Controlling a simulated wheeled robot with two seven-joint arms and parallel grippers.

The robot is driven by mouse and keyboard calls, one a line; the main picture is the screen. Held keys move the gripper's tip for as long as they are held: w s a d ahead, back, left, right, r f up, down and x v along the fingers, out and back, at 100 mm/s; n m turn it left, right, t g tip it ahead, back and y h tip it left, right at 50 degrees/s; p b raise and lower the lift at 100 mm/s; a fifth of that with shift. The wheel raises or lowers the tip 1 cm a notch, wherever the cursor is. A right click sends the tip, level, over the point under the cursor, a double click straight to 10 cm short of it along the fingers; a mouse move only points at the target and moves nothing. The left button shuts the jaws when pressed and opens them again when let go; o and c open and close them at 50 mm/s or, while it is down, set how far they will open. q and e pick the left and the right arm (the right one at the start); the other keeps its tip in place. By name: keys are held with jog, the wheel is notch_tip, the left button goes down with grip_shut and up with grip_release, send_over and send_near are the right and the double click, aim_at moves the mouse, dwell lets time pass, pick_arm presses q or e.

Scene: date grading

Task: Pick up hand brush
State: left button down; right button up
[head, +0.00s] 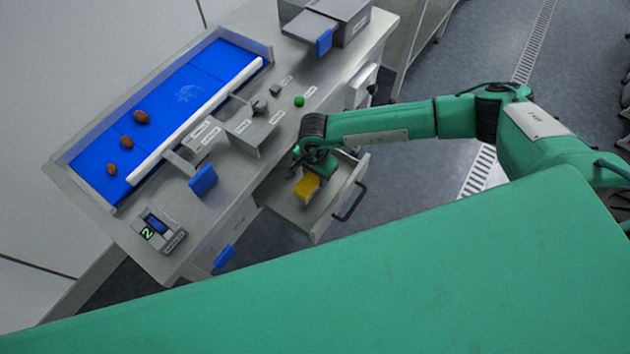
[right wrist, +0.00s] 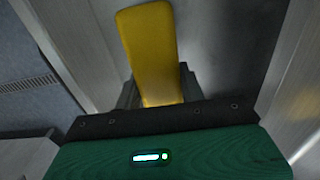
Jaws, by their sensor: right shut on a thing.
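The hand brush (head: 307,186) shows as a yellow block at the open drawer (head: 299,213) of the grading bench. In the right wrist view its yellow body (right wrist: 150,50) stretches away from the jaws. My right gripper (head: 314,166) reaches down over the drawer and is shut on the brush. The fingertips are mostly hidden behind the wrist in the head view. In the right wrist view the dark jaws (right wrist: 155,98) meet the near end of the brush. I cannot tell whether the brush still touches the drawer floor. My left gripper is not in view.
The drawer's walls stand close around my right gripper, with a dark handle (head: 350,202) at its front. The bench holds a blue belt (head: 182,92) with several brown dates, a scale (head: 158,231) reading 2, and a green button (head: 299,101). Floor right of the drawer is clear.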

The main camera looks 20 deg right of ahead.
notch_tip(320, 180, up, 16)
jog(key=b, duration=0.3)
jog(key=shift+b, duration=0.35)
jog(key=shift+f, duration=0.1)
